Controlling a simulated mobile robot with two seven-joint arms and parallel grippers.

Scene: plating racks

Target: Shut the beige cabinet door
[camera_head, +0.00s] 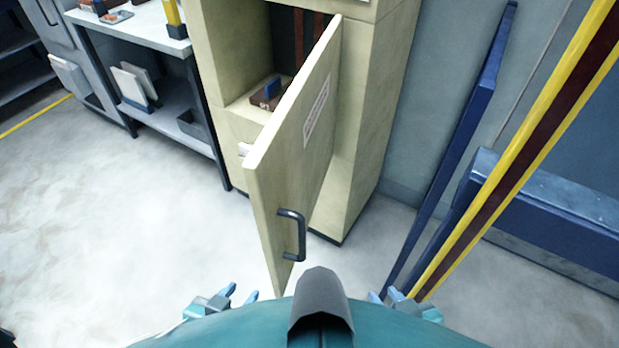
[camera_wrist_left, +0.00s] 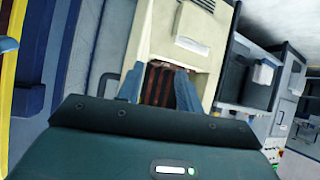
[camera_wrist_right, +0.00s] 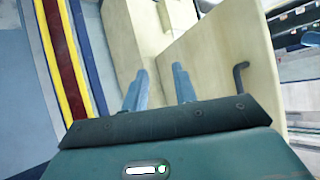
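The beige cabinet (camera_head: 375,100) stands ahead of me. Its door (camera_head: 290,160) is swung wide open toward me, with a dark handle (camera_head: 294,232) low on its face. The handle also shows in the right wrist view (camera_wrist_right: 240,78), at the right of the door (camera_wrist_right: 225,55). My left gripper (camera_head: 243,293) is open and empty, left of the door's lower end. My right gripper (camera_head: 384,297) is open and empty, right of the door. Neither touches the door. In the left wrist view the fingers (camera_wrist_left: 158,88) stand apart in front of the cabinet.
A brown box with a blue item (camera_head: 267,92) sits inside the cabinet. A workbench with a shelf (camera_head: 175,120) stands at the left. Blue rails (camera_head: 550,205) and a yellow and dark red post (camera_head: 515,150) stand at the right. Floor left of the door is clear.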

